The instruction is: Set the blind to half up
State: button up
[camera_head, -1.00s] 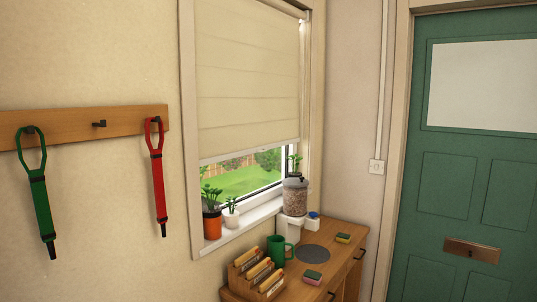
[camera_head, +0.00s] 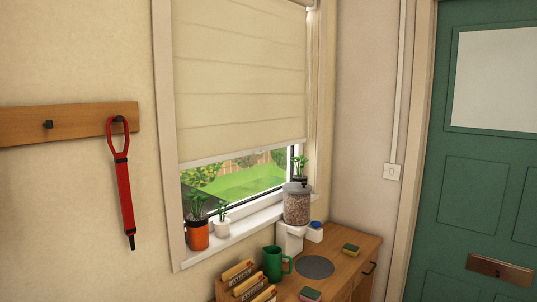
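The cream fabric blind (camera_head: 240,82) hangs in the window in the head view. It covers most of the window, and its bottom edge (camera_head: 243,155) is a little above the sill. Below it, a strip of glass (camera_head: 240,180) shows grass and a fence. A thin pale vertical line, perhaps a cord, runs at the right side of the window; I cannot tell for sure. My gripper is not in view.
Potted plants (camera_head: 197,234) and a grain-filled dispenser (camera_head: 297,204) stand by the window. A wooden cabinet (camera_head: 347,268) below holds a green mug (camera_head: 275,264), sponges and a packet rack. A red strap (camera_head: 124,195) hangs left. A green door (camera_head: 488,190) is at right.

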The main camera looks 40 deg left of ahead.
aim_at(197, 147)
jog(key=z, duration=0.05)
jog(key=i, duration=2.4)
jog(key=u, duration=2.7)
